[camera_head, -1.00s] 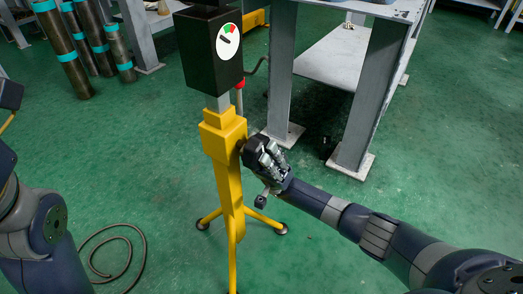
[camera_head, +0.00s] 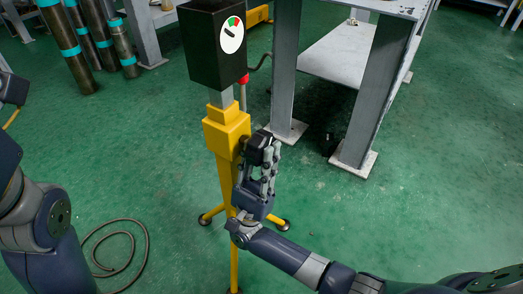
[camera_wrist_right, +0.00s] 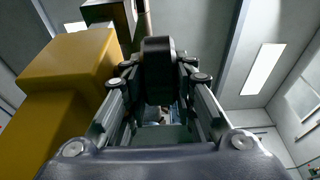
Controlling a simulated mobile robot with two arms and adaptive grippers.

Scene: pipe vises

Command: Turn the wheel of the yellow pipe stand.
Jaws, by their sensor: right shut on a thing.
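The yellow pipe stand (camera_head: 227,134) stands upright in the middle of the head view, with a black box (camera_head: 214,50) and a round dial (camera_head: 232,35) on top. It shows at the left of the right wrist view (camera_wrist_right: 70,70). The stand's dark wheel or knob (camera_wrist_right: 158,65) sits on the right side of its yellow block, between the fingers of my right gripper (camera_wrist_right: 155,80). In the head view my right gripper (camera_head: 263,160) is shut on this dark part from below. The fingers hide much of it. My left gripper is not in view; only part of my left arm shows.
A grey metal table with thick legs (camera_head: 362,95) stands right behind the stand. Dark pipes with teal bands (camera_head: 67,50) stand at the upper left. A hose (camera_head: 122,235) lies coiled on the green floor.

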